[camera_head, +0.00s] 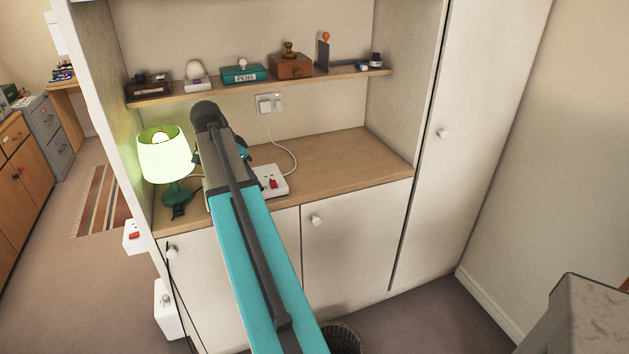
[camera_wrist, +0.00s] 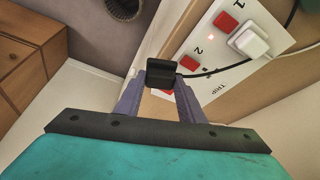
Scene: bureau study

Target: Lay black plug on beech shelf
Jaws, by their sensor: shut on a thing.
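In the wrist view, my gripper (camera_wrist: 160,90) is shut on the black plug (camera_wrist: 160,72), which sits between the fingertips. A dark cable runs from beside the plug to the right across the white power strip (camera_wrist: 215,75). The plug overlaps the strip's edge in this view; I cannot tell whether they touch. In the head view, my arm hides the plug and most of my gripper, beside the power strip (camera_head: 271,181) on the pale wooden worktop (camera_head: 340,155). A pale wooden shelf (camera_head: 225,92) runs above, along the back wall.
The upper shelf holds a dark box, a teal tin (camera_head: 244,75), a wooden box (camera_head: 291,66) and other small things. A green lamp (camera_head: 165,155) stands left on the worktop, with a small black item (camera_head: 180,210) by its base. The worktop's right side is clear.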

